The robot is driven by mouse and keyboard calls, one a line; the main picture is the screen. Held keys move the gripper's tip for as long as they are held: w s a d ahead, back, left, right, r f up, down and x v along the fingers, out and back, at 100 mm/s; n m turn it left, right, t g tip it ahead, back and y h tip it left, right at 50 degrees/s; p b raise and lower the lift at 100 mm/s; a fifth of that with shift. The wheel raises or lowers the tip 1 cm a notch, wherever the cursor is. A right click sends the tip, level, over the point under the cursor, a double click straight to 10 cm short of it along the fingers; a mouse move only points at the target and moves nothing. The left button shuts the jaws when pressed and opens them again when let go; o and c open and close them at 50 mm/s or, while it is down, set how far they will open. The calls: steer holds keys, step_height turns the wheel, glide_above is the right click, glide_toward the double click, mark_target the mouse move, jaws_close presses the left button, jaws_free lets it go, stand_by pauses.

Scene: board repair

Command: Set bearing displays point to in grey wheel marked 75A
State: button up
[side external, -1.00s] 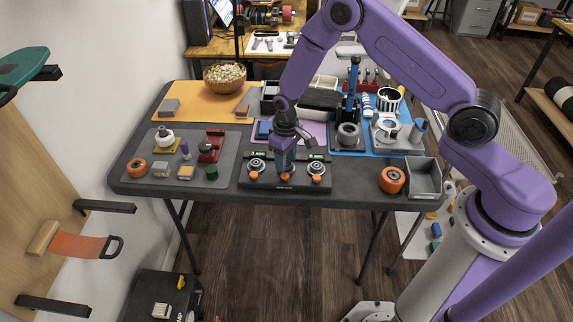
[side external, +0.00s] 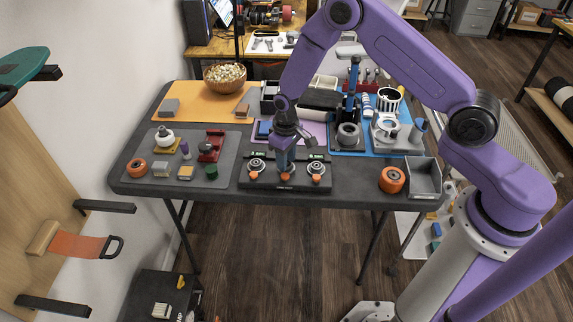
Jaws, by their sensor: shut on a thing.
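My gripper (side external: 284,162) is over the middle of the black test station (side external: 246,184), pointing down between its two bearing seats. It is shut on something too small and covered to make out. Steel ring-shaped parts, likely bearings, sit at the left seat (side external: 257,165) and the right seat (side external: 317,168). A small green-lit display (side external: 259,154) stands behind the left one, and another display (side external: 317,156) behind the right one; their text is unreadable. A grey wheel (side external: 347,134) stands on the blue mat below a blue press. No 75A marking is legible.
Orange wheels lie on the grey mat (side external: 136,168) and at the right table edge (side external: 392,180), beside an open grey bin (side external: 424,178). The blue-handled press (side external: 351,105) rises right of my gripper. The table's front strip is mostly clear.

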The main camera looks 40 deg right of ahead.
steer(key=shift+r, duration=2.45)
steer(key=shift+d, duration=0.1)
steer(key=d+r+n, duration=0.2)
steer(key=d+n, duration=0.1)
steer(key=d, duration=0.9)
steer(key=n, duration=0.3)
glide_toward(348, 134)
steer(key=w+d, duration=0.1)
steer(key=d, duration=0.1)
steer(key=shift+w+d+f, duration=0.1)
steer(key=shift+w+f, duration=0.05)
steer(key=shift+f, duration=1.05)
steer(key=shift+w+d+f, duration=0.1)
steer(key=shift+f, duration=1.1)
steer(key=shift+f, duration=0.4)
steer(key=shift+d+f, duration=0.1)
steer(key=shift+f, duration=0.15)
steer(key=shift+w+d+f, duration=0.1)
steer(key=shift+d, duration=0.1)
